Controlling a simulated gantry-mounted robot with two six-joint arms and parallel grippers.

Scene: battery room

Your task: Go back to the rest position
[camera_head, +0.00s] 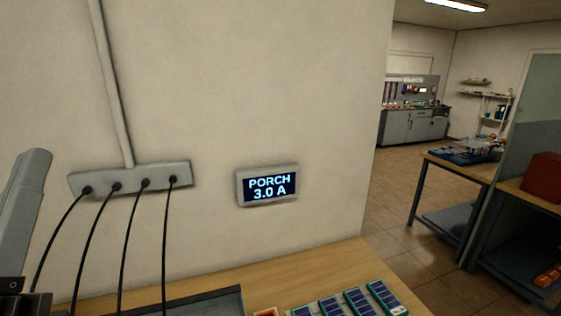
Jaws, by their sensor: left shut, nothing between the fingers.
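My left arm comes in at the left edge as a grey link above dark parts. My left gripper (36,303) is low in the bottom left corner, cut by the frame edge. It is shut and holds nothing that I can see. It is beside the leftmost black cable and in front of the wall. My right gripper is not in view.
A grey strip (130,180) on the wall has several black cables hanging down. A lit display (268,186) reads "PORCH 3.0 A". Blue-green battery packs (358,301) and a dark tray (205,303) lie on the wooden bench (300,268). Open floor (392,215) lies right.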

